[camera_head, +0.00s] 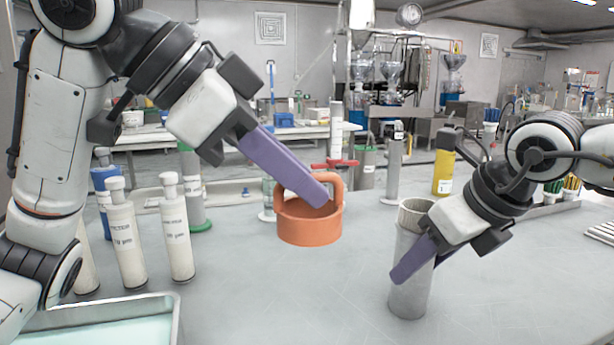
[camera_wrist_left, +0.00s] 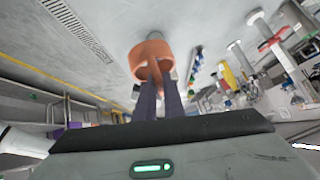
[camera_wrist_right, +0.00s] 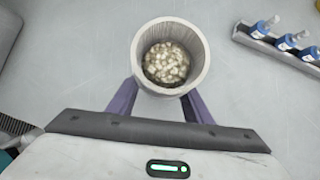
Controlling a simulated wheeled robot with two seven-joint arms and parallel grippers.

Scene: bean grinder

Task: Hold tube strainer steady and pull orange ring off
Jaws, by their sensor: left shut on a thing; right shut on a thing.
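The orange ring (camera_head: 309,226) has a loop handle and hangs in the air in the middle of the head view. My left gripper (camera_head: 318,192) is shut on its handle. The ring also shows in the left wrist view (camera_wrist_left: 150,52), between the purple fingertips. The grey tube strainer (camera_head: 409,285) stands upright on the table at the right, apart from the ring. My right gripper (camera_head: 415,262) is shut around its body. In the right wrist view the open top of the tube strainer (camera_wrist_right: 137,58) shows, with pale chunks inside.
White-capped cylinders (camera_head: 175,228) stand at the left, near a metal tray (camera_head: 176,305) of pale green liquid. A grey cylinder (camera_head: 394,170) and a yellow cylinder (camera_head: 443,172) stand behind the tube strainer. The table front between tray and strainer is clear.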

